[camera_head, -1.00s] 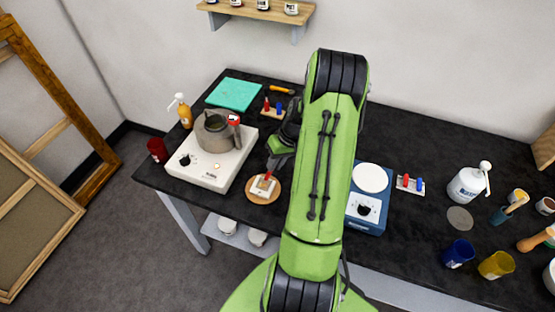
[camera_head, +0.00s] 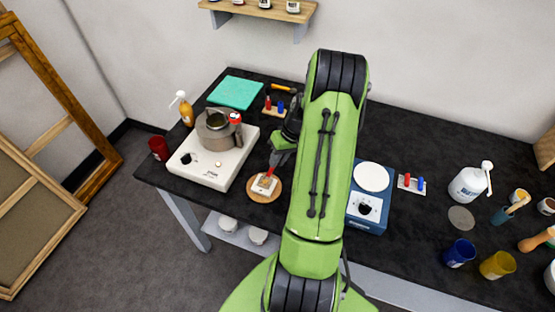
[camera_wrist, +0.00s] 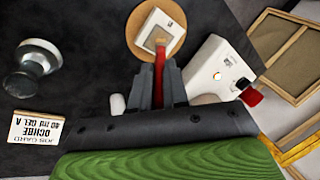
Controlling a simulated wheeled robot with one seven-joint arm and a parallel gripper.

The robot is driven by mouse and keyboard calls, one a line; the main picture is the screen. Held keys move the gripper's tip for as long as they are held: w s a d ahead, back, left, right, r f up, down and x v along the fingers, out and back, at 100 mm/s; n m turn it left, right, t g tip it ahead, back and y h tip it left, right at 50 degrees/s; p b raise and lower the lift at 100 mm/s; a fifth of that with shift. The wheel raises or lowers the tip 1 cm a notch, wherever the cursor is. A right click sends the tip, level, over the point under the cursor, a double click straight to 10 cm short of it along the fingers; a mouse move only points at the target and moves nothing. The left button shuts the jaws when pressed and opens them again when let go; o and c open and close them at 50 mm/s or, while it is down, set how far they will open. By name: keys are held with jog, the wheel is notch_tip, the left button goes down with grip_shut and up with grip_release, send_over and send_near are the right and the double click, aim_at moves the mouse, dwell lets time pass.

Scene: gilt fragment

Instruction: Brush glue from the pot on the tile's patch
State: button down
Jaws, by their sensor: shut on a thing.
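The white square tile (camera_head: 269,190) with a tan patch lies on a round tan board (camera_head: 253,195) at the table's front; it also shows in the wrist view (camera_wrist: 149,22). My gripper (camera_wrist: 158,92) is shut on a red-handled brush (camera_wrist: 159,72). The brush points down at the tile, its tip over the patch; I cannot tell whether it touches. My gripper is just above and behind the tile in the head view (camera_head: 280,156). The grey pot (camera_head: 213,141) with a red-tagged handle stands on the white hot plate (camera_head: 203,176), left of the tile.
A yellow pump bottle (camera_head: 186,113) and a red cup (camera_head: 159,148) stand left of the hot plate. A teal mat (camera_head: 234,93) and a small rack (camera_head: 274,110) lie behind. A blue device (camera_head: 369,215) stands right of my arm. My arm hides the table's middle.

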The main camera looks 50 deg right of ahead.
jog(key=shift+s+a+b, duration=0.15)
jog(key=shift+a+b, duration=0.2)
jog(key=shift+a, duration=0.2)
notch_tip(320, 180, up, 6)
jog(key=p, duration=0.4)
dwell(0.3)
notch_tip(320, 180, up, 3)
jog(key=shift+r+p, duration=0.15)
jog(key=shift+p, duration=0.95)
